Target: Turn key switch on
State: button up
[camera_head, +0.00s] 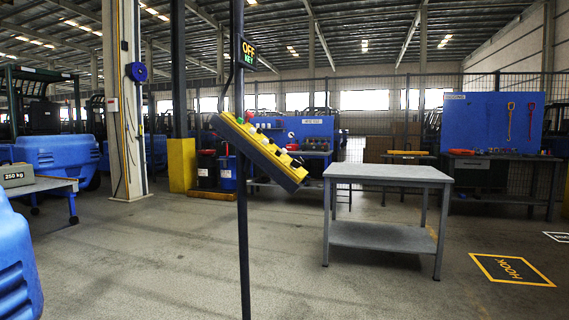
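A tilted yellow and dark control panel (258,148) is fixed to a thin dark pole (244,250) near the middle of the view. It slopes down to the right and carries several small dark parts on its upper face. The key switch itself is too small to tell apart from them. A small black sign (249,53) higher on the pole reads "OFF" in yellow above "KEY" in green. My gripper is not in view, so its state does not show.
A grey two-level table (390,173) stands right of the pole. A 250 kg block (16,175) rests on a cart (40,186) at left, near blue machine bodies (52,152). A yellow "HOOK" square (512,270) marks the floor at right. The floor around the pole is open.

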aim_at(295, 165)
jog(key=i+l, duration=0.5)
jog(key=i, duration=0.15)
jog(key=i+l+u, duration=0.1)
jog(key=i+l, duration=0.35)
jog(key=i, duration=0.2)
